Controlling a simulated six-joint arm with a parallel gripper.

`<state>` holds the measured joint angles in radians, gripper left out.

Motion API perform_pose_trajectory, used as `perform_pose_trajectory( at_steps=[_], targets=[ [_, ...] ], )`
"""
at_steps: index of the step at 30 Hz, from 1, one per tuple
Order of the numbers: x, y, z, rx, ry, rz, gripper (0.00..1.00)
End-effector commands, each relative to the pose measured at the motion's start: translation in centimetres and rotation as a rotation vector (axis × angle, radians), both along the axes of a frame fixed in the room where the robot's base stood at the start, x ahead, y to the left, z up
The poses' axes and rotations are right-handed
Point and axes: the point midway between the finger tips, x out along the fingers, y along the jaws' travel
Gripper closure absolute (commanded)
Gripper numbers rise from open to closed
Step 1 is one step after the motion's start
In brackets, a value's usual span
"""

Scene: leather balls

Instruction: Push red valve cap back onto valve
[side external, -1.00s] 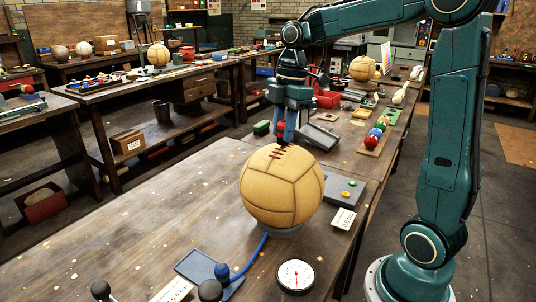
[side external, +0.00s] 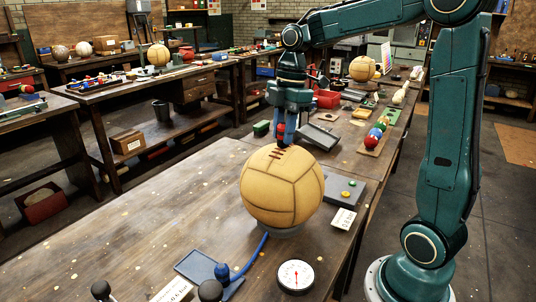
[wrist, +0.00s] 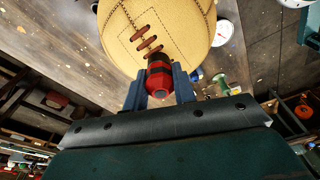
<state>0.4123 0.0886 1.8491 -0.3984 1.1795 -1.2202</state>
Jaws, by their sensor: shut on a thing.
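A tan leather ball (side external: 282,190) with dark lacing on top sits on a low round base on the wooden bench. It also shows in the wrist view (wrist: 185,35), with the lacing leading toward my gripper. My gripper (side external: 284,138) points down at the ball's top, by the lacing. In the wrist view its two blue fingers (wrist: 159,88) are shut on the red valve cap (wrist: 159,82), which has a dark band. The cap's far end is at or very near the ball's surface. The valve is hidden, so I cannot tell whether the cap is seated on it.
A blue hose (side external: 256,252) runs from the ball's base to a pump plate (side external: 205,268). The bench left of the ball is clear.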

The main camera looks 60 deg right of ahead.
Motion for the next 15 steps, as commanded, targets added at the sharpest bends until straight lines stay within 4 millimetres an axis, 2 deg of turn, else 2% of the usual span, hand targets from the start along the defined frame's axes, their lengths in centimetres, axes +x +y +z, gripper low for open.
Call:
perform_pose_trajectory(
  at_steps=[10,11,14,15],
  targets=[
    [0.01,0.02,-0.46,0.000,0.000,0.002,0.94],
    [0.02,0.02,-0.43,0.000,0.000,0.002,0.68],
    [0.02,0.02,-0.42,0.000,0.000,0.001,0.48],
    [0.02,0.02,-0.42,0.000,0.000,0.001,0.48]
  ],
)
